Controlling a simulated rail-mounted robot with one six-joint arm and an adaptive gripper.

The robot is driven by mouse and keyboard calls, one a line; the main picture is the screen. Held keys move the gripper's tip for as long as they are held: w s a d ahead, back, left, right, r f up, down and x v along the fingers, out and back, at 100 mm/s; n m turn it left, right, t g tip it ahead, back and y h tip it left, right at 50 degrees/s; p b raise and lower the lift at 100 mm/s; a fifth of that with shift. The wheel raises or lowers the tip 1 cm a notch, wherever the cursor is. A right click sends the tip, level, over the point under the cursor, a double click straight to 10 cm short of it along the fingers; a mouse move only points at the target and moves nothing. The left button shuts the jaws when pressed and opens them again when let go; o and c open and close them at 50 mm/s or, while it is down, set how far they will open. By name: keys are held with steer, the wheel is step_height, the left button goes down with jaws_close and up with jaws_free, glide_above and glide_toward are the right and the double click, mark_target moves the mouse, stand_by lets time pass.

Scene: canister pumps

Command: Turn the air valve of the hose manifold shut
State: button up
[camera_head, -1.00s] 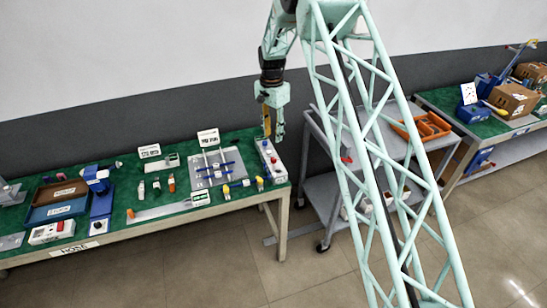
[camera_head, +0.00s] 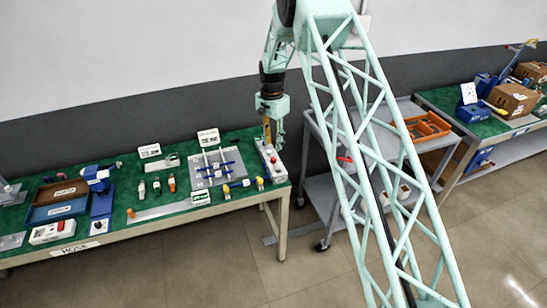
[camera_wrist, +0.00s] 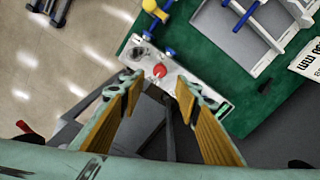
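The hose manifold (camera_head: 268,160) is a long white block with red parts at the right end of the green bench. In the wrist view the manifold (camera_wrist: 188,76) lies beyond my fingertips, with a red round knob (camera_wrist: 159,70) on top and a dark round fitting near its far end. I take the red knob for the air valve. My gripper (camera_head: 273,143) hangs over the manifold in the head view. In the wrist view my gripper (camera_wrist: 158,84) is open and empty, its yellow-padded fingers either side of the knob's line of sight. Contact cannot be told.
Yellow and blue fittings (camera_head: 243,184) and a plate with blue bars (camera_head: 215,168) lie left of the manifold. A white sign (camera_head: 208,138) stands behind. A grey cart (camera_head: 325,190) with an orange tray (camera_head: 427,126) stands right of the bench, across a gap.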

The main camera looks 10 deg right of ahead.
mark_target(273, 158)
steer(key=shift+s+f+p, duration=0.1)
steer(key=shift+f+p, duration=0.25)
steer(key=shift+f, duration=4)
steer(key=c, duration=0.8)
